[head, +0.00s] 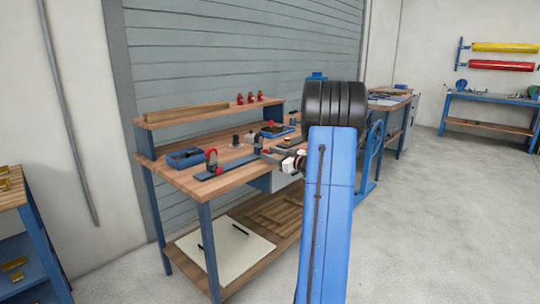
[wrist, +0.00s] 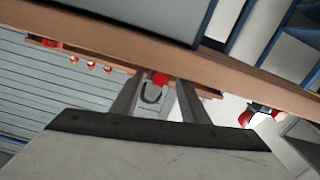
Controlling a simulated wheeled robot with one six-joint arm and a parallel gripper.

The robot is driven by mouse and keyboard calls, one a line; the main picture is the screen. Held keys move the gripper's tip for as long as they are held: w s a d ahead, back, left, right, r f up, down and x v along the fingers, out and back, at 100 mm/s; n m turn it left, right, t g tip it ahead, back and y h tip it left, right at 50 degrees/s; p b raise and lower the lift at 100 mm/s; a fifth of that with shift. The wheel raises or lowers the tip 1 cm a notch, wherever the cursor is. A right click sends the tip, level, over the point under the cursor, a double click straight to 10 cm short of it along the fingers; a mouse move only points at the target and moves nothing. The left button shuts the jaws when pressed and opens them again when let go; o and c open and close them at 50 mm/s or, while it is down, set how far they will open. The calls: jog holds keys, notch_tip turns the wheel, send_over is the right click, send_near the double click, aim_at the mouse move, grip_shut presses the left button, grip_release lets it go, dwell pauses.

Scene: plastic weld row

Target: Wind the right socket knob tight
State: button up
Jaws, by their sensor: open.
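On the workbench, a long flat blue-grey bar (head: 226,164) has a red-topped upright piece (head: 211,158) at its left end and another red-topped piece (head: 258,143) at its right end. My gripper (head: 272,155) is at the bench's front edge, close to the right-hand piece. In the wrist view my gripper (wrist: 157,97) is open, with its two grey fingers apart. A red knob (wrist: 159,78) with a grey loop below it shows between the fingers, apparently beyond the tips. I cannot tell whether they touch. Another red part (wrist: 255,115) shows at the right.
The wooden workbench (head: 180,177) holds a blue bin (head: 186,158), a dark tray (head: 276,131) and small dark items. A pale panel (head: 225,249) lies on the lower shelf.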

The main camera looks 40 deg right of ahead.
jog(key=shift+w, duration=0.25)
grip_shut()
jog(key=shift+m, duration=0.3)
jog(key=m, duration=0.3)
jog(key=shift+m, duration=2)
